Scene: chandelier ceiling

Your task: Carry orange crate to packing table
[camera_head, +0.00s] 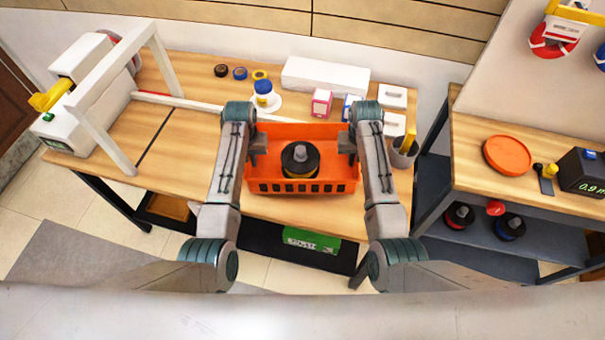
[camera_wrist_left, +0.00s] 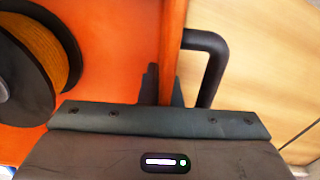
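The orange crate (camera_head: 272,187) is upright at the front middle of the wooden packing table (camera_head: 190,165); I cannot tell whether its base touches the tabletop. A dark spool (camera_head: 300,158) with a yellow-orange winding lies inside. My left gripper (camera_head: 257,146) is at the crate's left wall. In the left wrist view its fingers (camera_wrist_left: 163,88) are close together with the orange wall between them, beside a black handle (camera_wrist_left: 210,65). My right gripper (camera_head: 347,145) is at the opposite wall in a mirrored pose and appears shut on it; its fingertips are partly hidden.
A white machine with a frame (camera_head: 100,95) stands at the table's left. Tape rolls (camera_head: 240,73), a blue-capped bottle (camera_head: 264,92), a white box (camera_head: 325,75) and small cartons line the back. A grey cup (camera_head: 404,152) is close right of my right gripper. Another shelf table (camera_head: 470,150) stands right.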

